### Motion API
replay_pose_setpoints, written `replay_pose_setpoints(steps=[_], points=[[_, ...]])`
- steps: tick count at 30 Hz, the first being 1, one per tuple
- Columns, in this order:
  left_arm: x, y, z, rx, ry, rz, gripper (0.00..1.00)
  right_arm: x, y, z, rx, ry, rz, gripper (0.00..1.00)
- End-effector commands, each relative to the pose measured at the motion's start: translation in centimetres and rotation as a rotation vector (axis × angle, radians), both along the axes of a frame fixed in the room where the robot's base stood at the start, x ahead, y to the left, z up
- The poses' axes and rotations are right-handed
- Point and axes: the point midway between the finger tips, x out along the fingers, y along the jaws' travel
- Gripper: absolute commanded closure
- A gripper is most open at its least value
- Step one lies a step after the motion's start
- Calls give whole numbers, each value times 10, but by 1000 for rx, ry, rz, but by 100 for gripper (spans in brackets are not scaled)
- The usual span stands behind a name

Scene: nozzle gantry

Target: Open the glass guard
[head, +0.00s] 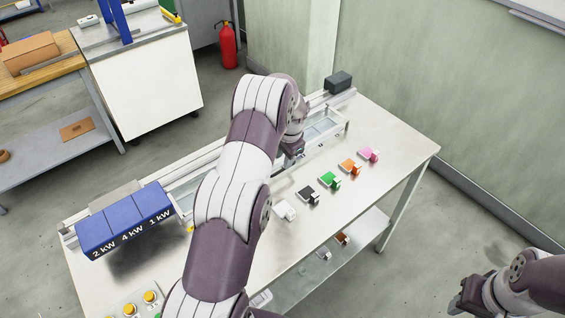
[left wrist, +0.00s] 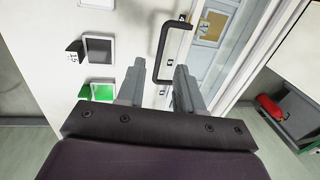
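The glass guard (head: 322,127) is a long, pale-framed clear panel along the gantry on the bench, partly hidden behind my left arm. In the left wrist view its glass and frame (left wrist: 208,42) fill the upper middle. A dark C-shaped handle (left wrist: 161,48) stands on the guard's near side. My left gripper (head: 293,148) is at the guard's front edge. In the left wrist view its fingers (left wrist: 159,72) are apart, with the handle's bar showing between the tips; I cannot tell whether they touch it. My right gripper (head: 470,297) is at the lower right, away from the bench.
Blue boxes (head: 125,220) marked in kW stand at the bench's left. White, black, green (head: 329,180), orange (head: 350,167) and pink (head: 369,154) blocks line the bench front. Yellow buttons (head: 150,296) are at the near left. A dark block (head: 338,81) sits at the gantry's far end.

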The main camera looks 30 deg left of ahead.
Motion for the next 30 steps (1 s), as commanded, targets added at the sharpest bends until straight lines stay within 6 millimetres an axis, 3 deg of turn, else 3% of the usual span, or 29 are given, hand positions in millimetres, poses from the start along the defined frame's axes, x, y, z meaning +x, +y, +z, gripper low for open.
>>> replay_pose_setpoints(steps=[3,9,18,19,22,30], points=[[1,5,-25,0,4,2,64,0,0,12,0,0,0,57],[3,10,-50,1,-1,2,64,0,0,17,0,0,0,57],[4,10,-56,1,-2,2,64,0,0,16,0,0,0,57],[4,10,-56,1,-2,2,67,0,0,16,0,0,0,57],[4,10,-55,1,-2,2,100,0,0,16,0,0,0,57],[4,10,-55,1,-1,2,100,0,0,16,0,0,0,57]])
